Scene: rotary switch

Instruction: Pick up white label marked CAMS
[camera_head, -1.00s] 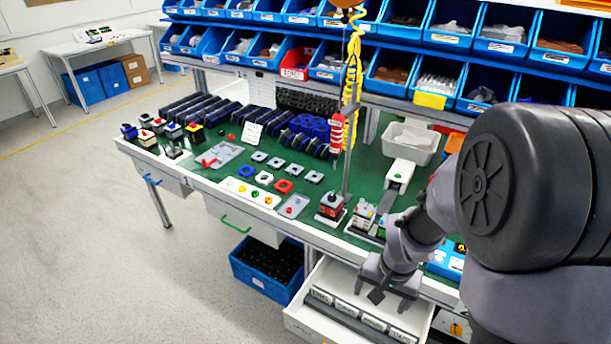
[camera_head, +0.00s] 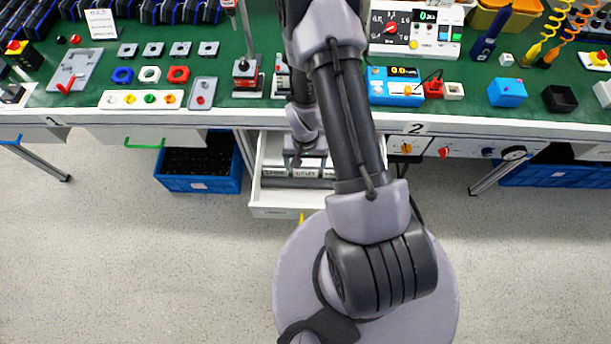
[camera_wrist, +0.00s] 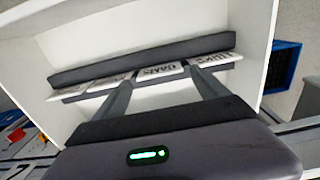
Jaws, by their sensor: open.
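An open white drawer (camera_head: 274,213) holds a row of white labels with dark lettering in a dark holder. In the wrist view the drawer (camera_wrist: 265,40) fills most of the picture. The lettering looks upside down there, and the label between my fingertips appears to read CAMS (camera_wrist: 160,70). My gripper (camera_wrist: 160,76) is open, with one finger on each side of that label and nothing held. Whether the fingers touch the label or holder is unclear. In the head view my gripper (camera_head: 305,160) is over the drawer and my arm hides its right part.
Other white labels (camera_wrist: 212,60) sit on both sides in the same row. The drawer walls rise close around my gripper. The green workbench (camera_head: 225,110) above is crowded with switch parts. A blue crate (camera_head: 200,184) stands left of the drawer.

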